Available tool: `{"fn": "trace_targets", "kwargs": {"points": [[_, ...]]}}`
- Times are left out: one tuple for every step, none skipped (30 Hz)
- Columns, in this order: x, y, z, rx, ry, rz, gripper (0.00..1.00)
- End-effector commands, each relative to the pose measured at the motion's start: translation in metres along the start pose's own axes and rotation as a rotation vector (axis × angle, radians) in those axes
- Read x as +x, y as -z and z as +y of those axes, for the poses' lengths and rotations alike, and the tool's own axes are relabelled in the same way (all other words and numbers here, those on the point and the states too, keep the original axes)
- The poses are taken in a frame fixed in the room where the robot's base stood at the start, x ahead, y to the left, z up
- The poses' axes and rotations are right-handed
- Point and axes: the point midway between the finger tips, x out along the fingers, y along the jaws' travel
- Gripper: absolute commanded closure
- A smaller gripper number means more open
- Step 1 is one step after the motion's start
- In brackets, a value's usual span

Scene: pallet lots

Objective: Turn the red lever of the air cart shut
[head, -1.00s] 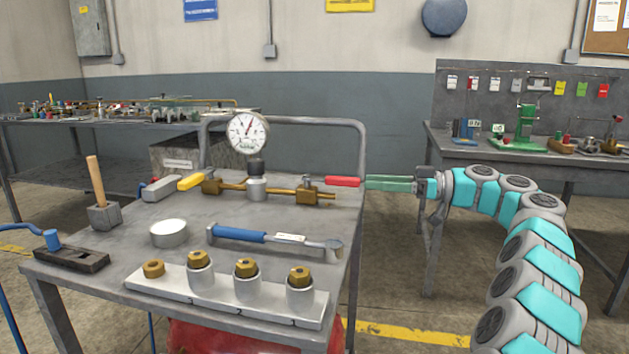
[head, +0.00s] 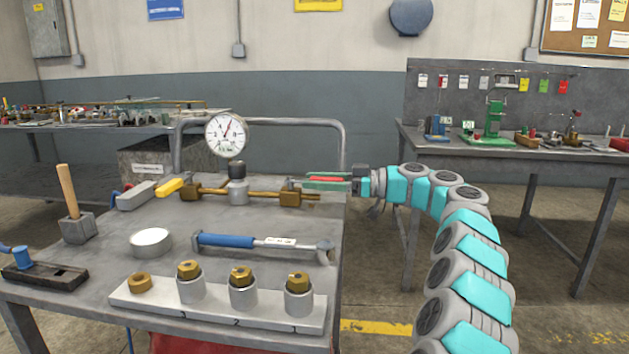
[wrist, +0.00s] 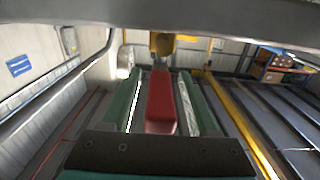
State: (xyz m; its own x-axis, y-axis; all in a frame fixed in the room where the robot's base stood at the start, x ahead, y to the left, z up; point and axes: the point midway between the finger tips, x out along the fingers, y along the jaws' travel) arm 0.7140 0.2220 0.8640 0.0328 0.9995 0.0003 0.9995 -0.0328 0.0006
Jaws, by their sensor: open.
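The air cart (head: 205,265) stands in front of me with a brass pipe and valves across its top. The red lever (head: 326,180) is at the right end of the pipe, by the right brass valve (head: 290,193), and lies along the pipe's line. My gripper (head: 322,182) reaches in from the right with its green fingers on both sides of the lever. In the wrist view the red lever (wrist: 161,100) lies between the two open fingers, with a gap on each side. The yellow lever (head: 170,188) is at the pipe's left end.
A pressure gauge (head: 226,134) stands above the pipe. A torque wrench (head: 262,243), a white round tin (head: 150,241) and a block with brass fittings (head: 215,306) lie nearer me. A cart rail (head: 290,122) runs behind. A bench (head: 520,150) stands at right.

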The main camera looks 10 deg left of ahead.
Motion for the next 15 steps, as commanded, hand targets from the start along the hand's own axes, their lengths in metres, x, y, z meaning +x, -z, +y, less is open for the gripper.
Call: {"fn": "trace_targets", "kwargs": {"points": [[0.0029, 0.0004, 0.0000, 0.000, -0.001, 0.000, 0.40], [0.0039, 0.0003, 0.0002, 0.000, -0.001, 0.000, 0.40], [0.0049, 0.0002, 0.0003, 0.000, -0.002, 0.000, 0.40], [0.0054, 0.0000, 0.0004, 0.000, -0.002, -0.001, 0.40], [0.0057, -0.0001, 0.0005, 0.000, -0.002, -0.001, 0.40], [0.0058, -0.0002, 0.0005, 0.000, -0.003, -0.001, 0.40], [0.0058, -0.0002, 0.0005, 0.000, -0.002, -0.001, 0.40], [0.0057, -0.0003, 0.0005, 0.000, -0.002, -0.001, 0.40], [0.0057, -0.0004, 0.0005, 0.000, -0.002, -0.001, 0.40], [0.0056, -0.0004, 0.0005, 0.000, -0.002, -0.001, 0.40], [0.0056, -0.0005, 0.0005, 0.001, -0.002, -0.001, 0.41], [0.0056, -0.0005, 0.0005, 0.001, -0.002, -0.001, 0.46], [0.0056, -0.0005, 0.0004, 0.001, -0.002, -0.001, 0.49], [0.0056, -0.0005, 0.0004, 0.001, -0.002, -0.001, 0.52], [0.0055, -0.0006, 0.0005, 0.001, -0.002, -0.001, 0.57]]}}
